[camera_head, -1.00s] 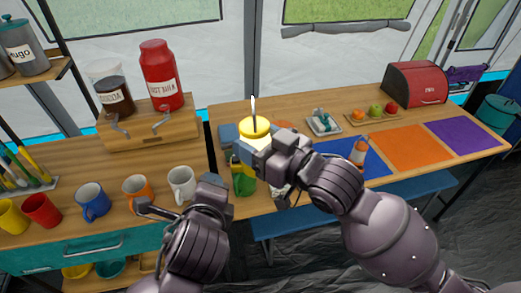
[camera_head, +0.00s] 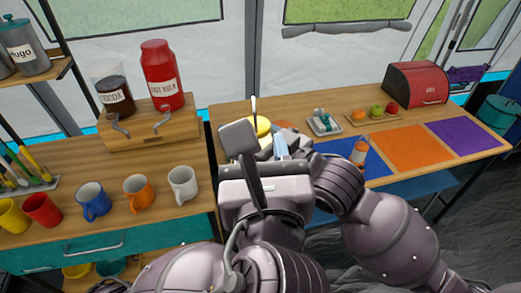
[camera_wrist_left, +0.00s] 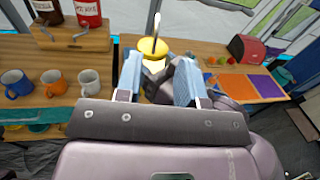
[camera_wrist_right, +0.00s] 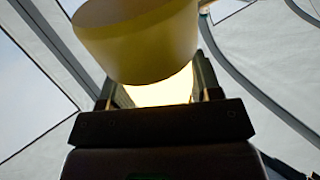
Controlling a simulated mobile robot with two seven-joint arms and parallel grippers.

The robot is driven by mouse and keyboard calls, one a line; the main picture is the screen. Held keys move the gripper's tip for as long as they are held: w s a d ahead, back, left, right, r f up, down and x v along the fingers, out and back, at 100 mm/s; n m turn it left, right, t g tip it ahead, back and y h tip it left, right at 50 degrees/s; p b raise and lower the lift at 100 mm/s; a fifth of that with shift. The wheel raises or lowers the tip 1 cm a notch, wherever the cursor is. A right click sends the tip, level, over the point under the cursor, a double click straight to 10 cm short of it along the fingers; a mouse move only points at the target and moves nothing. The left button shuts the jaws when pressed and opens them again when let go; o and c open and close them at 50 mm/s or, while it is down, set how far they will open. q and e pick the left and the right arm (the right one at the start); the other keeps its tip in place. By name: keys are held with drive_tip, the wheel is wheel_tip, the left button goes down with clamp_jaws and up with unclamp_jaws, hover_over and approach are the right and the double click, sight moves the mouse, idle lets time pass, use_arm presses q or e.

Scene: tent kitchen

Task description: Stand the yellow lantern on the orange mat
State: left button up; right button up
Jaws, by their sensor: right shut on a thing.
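The yellow lantern (camera_head: 259,126) is upright, with a yellow top and a pale wire handle; its lower part is hidden behind my left gripper in the head view. My right gripper (camera_wrist_right: 160,92) is shut on the lantern (camera_wrist_right: 140,42), seen from below in the right wrist view. My left gripper (camera_head: 262,143) is open, in front of the lantern. In the left wrist view the lantern (camera_wrist_left: 153,47) shows between and beyond the blue-padded fingers of the left gripper (camera_wrist_left: 160,64); I cannot tell whether they touch it. The orange mat (camera_head: 413,148) is bare.
A blue mat (camera_head: 345,164) bearing an orange-and-white item (camera_head: 359,152) and a purple mat (camera_head: 464,137) flank the orange one. A fruit tray (camera_head: 372,116), a small tray (camera_head: 323,123) and a red bread box (camera_head: 416,83) stand behind. Several mugs (camera_head: 137,192) stand at left.

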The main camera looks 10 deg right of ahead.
sight(262, 125)
use_arm(q)
drive_tip(key=w, duration=0.7)
drive_tip(key=w+d, duration=0.1)
drive_tip(key=w, duration=0.3)
drive_tip(key=shift+w+d, duration=0.1)
drive_tip(key=shift+w, duration=0.2)
drive_tip(key=shift+c, duration=0.2)
clamp_jaws()
use_arm(e)
drive_tip(key=o, duration=1.3)
